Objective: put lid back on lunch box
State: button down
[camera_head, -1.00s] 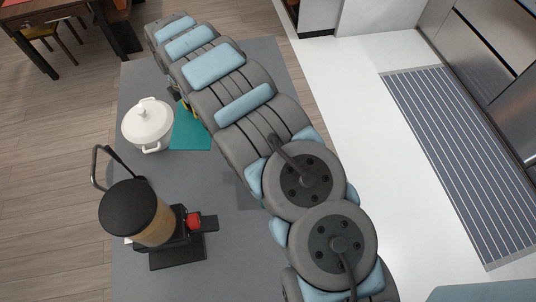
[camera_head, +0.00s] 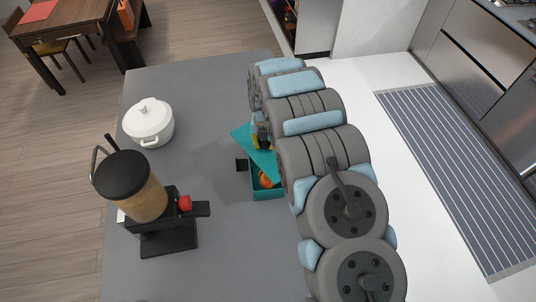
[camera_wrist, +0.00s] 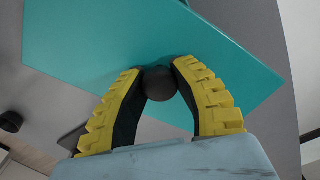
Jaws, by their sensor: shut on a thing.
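The teal lid (camera_head: 244,135) is a flat plate with a dark round knob (camera_wrist: 160,84). My gripper (camera_wrist: 160,80) is shut on the knob, one yellow-ridged finger on each side. It also shows partly in the head view (camera_head: 261,140), mostly behind my arm. The lid is held tilted over the teal lunch box (camera_head: 262,195) and covers its far part in the head view. Orange contents (camera_head: 266,180) show in the open near part of the box. I cannot tell whether the lid touches the rim. My arm hides the box's right side.
A small black item (camera_head: 242,164) is left of the box on the grey counter (camera_head: 215,240). A white lidded pot (camera_head: 149,122) stands at the back left. A blender-like appliance (camera_head: 140,190) with a black top stands at the front left. The counter between them is clear.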

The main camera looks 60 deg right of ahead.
jog(key=shift+w+d+f+b, duration=0.1)
jog(key=shift+d+f+b, duration=0.05)
jog(key=shift+f+b, duration=1.15)
jog(key=shift+f, duration=1.85)
jog(key=shift+r+p, duration=0.1)
jog(key=shift+p, duration=0.3)
jog(key=shift+f+p, duration=0.25)
jog(key=shift+p, duration=0.15)
dwell(0.6)
jog(key=shift+c, duration=1.4)
grip_release()
jog(key=shift+r, duration=0.1)
